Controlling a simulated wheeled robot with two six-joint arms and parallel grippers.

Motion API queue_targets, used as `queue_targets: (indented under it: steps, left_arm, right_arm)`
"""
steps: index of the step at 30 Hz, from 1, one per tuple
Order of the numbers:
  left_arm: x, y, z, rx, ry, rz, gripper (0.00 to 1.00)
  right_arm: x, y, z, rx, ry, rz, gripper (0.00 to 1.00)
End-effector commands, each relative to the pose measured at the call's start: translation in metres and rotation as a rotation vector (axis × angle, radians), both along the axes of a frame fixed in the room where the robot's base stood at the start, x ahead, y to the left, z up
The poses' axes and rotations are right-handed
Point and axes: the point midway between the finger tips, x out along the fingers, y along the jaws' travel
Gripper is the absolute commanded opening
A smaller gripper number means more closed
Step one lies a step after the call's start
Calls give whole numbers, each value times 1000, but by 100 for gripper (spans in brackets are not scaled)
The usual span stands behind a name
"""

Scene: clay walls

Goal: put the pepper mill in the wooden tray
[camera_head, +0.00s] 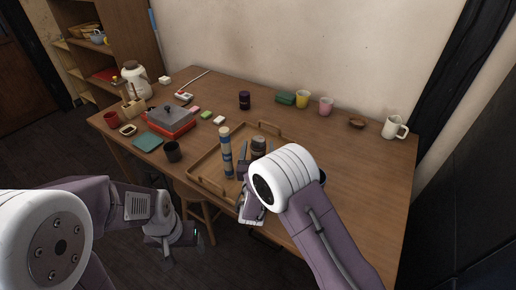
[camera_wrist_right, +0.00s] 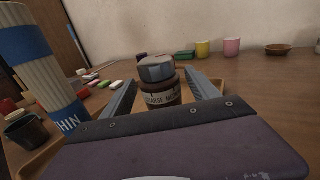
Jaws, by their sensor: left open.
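The jar with a grey faceted cap and dark labelled body (camera_head: 258,146), which I take for the pepper mill, stands upright inside the wooden tray (camera_head: 205,183). It also shows in the right wrist view (camera_wrist_right: 158,82), between the fingers of my right gripper (camera_wrist_right: 160,80). Those fingers are apart, one on each side, with narrow gaps to the jar. In the head view my right gripper (camera_head: 256,150) reaches over the tray's front side. My left gripper (camera_head: 172,243) is open and empty, low in front of the table.
A tall blue-and-cream cylinder (camera_head: 226,152) stands in the tray left of the jar. A dark cup (camera_head: 172,152) is beside the tray. A red box with a grey lidded dish (camera_head: 171,120) is farther left. The table's right side is mostly clear, with a white mug (camera_head: 392,128).

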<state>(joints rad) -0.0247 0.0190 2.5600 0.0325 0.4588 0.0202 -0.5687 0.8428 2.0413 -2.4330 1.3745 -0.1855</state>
Motion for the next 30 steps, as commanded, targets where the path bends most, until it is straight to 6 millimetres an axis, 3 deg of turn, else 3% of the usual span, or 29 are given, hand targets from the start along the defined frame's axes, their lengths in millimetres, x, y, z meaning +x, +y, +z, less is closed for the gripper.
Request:
queue_targets:
  steps: [6,21,30]
  left_arm:
    - [0,0,7,0,0,0,72]
    - [0,0,10,0,0,0,72]
    - [0,0,11,0,0,0,72]
  right_arm:
    - [-1,0,6,0,0,0,70]
    - [-106,15,3,-2,1,5,70]
    - [-120,15,3,0,0,0,70]
